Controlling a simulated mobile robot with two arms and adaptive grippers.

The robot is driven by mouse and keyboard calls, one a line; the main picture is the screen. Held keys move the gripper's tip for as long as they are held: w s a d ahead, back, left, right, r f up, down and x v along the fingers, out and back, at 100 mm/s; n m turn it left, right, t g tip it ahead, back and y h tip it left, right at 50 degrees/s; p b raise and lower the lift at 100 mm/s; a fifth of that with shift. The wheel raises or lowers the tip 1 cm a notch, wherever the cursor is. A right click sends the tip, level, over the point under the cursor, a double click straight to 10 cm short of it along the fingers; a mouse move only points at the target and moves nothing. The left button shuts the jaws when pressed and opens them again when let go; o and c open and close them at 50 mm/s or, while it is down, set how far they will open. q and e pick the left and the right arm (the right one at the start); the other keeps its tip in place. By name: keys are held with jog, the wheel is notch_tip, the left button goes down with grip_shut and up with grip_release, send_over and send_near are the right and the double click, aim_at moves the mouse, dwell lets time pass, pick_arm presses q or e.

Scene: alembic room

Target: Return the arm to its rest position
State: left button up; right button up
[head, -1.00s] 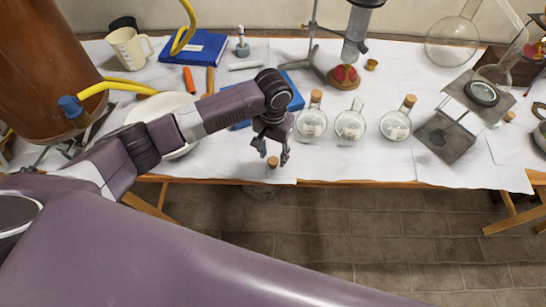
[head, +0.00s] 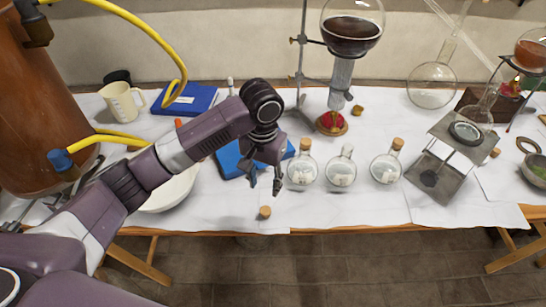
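My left arm comes in from the left and bends down over the table's front part. Its gripper (head: 264,190) hangs with the two fingers apart and nothing between them. A small cork (head: 264,212) lies on the white-covered table (head: 350,212) just below the fingertips, near the front edge. A round flask (head: 302,172) with a cork stands to the right of the gripper. The middle flask (head: 340,171) has no cork in its neck. A third flask (head: 387,167) is corked. My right gripper does not show.
A blue book (head: 232,160) lies behind my gripper, partly hidden. A white bowl (head: 168,192) sits under my forearm. A burner stand (head: 443,165) is at right, a large copper vessel (head: 35,110) at left. The floor (head: 330,270) in front is clear.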

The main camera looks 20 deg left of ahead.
pick_arm(q)
jog(key=s+d+f+m+t+h, duration=0.2)
jog(key=s+d+f+h, duration=0.1)
jog(key=s+d+f, duration=0.65)
jog(key=s+a+n+t+y, duration=0.2)
jog(key=s+a+y, duration=0.1)
jog(key=s+a, duration=1.15)
notch_tip(320, 180, down, 27)
jog(key=s+g, duration=0.2)
jog(key=s+a+f, duration=0.1)
jog(key=s+f, duration=0.7)
jog(key=s+a+f+g, duration=0.1)
jog(key=s+a+f, duration=0.1)
jog(key=s+f, duration=0.6)
jog(key=shift+s+a, duration=0.3)
jog(key=shift+s, duration=0.15)
